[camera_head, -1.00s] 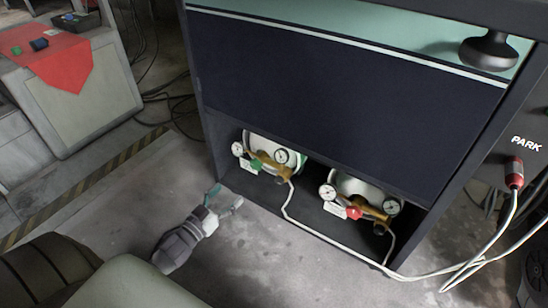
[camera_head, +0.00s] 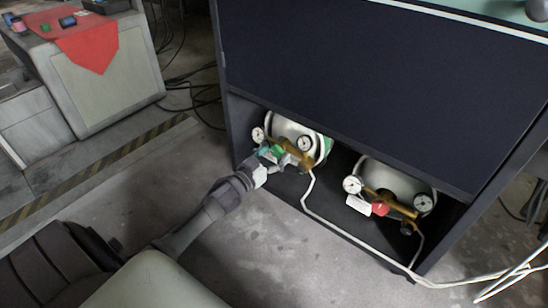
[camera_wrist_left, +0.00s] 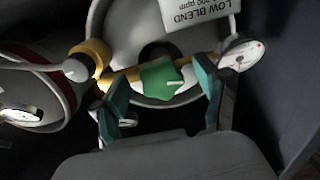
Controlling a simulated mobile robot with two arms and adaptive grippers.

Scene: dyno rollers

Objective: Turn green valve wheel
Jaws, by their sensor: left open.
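The green valve wheel (camera_head: 277,150) sits on the brass regulator of the left gas cylinder (camera_head: 313,134), in the cabinet's low opening. It also shows near the middle of the left wrist view (camera_wrist_left: 161,81). My left gripper (camera_head: 268,158) is at this wheel. In the left wrist view its two teal-tipped fingers (camera_wrist_left: 156,88) are spread, one on each side of the wheel, with gaps visible. I cannot tell whether the wheel lies fully between them in depth. My right gripper is in neither view.
Pressure gauges (camera_head: 305,143) flank the green wheel closely. A second cylinder with a red valve wheel (camera_head: 380,209) stands to the right. A white hose (camera_head: 316,215) runs along the opening onto the floor. A white label (camera_wrist_left: 198,12) hangs near the wheel.

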